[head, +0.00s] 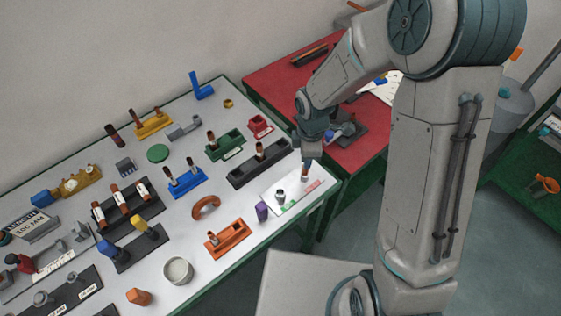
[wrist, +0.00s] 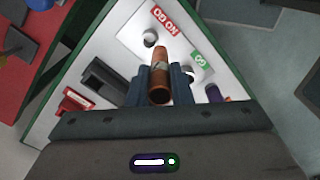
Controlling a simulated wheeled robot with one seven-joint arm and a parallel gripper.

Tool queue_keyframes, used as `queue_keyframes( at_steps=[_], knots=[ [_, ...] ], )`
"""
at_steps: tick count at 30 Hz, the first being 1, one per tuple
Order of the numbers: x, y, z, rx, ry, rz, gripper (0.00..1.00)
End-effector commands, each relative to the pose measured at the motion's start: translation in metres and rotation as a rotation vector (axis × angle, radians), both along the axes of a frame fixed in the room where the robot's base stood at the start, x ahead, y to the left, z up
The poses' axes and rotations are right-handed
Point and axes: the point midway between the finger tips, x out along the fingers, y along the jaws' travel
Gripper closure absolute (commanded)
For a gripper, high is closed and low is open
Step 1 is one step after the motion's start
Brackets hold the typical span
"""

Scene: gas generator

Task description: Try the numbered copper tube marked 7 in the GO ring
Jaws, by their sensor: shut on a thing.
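My gripper (head: 306,162) is shut on a copper tube (head: 305,172), held over the white gauge plate (head: 294,204) at the table's right end. In the wrist view the copper tube (wrist: 159,86) sits between the fingers of my gripper (wrist: 160,76); I cannot read its number. The plate carries a green GO label (wrist: 200,60) and a red NO GO label (wrist: 167,19). A metal ring (head: 280,194) stands at the green side. Another ring (wrist: 150,38) shows near the red label. Whether the tube touches the plate or a ring, I cannot tell.
A black rack (head: 258,165), a blue rack (head: 187,183), an orange rack (head: 227,239) and a green rack (head: 224,146) stand left of the plate. A small purple block (head: 262,211) is close by the plate. A red table (head: 352,158) adjoins at the back right.

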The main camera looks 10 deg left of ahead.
Motion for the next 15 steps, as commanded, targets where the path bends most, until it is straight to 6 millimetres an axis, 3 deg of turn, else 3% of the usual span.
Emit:
queue_keyframes(
  at_steps=[3,9,15],
  knots=[
    [-0.018,0.024,0.011,0.0,-0.003,0.296,0.97],
    [-0.044,0.051,0.022,-0.003,-0.003,0.707,0.97],
    [-0.056,0.062,0.027,-0.005,-0.004,0.91,0.97]
  ],
)
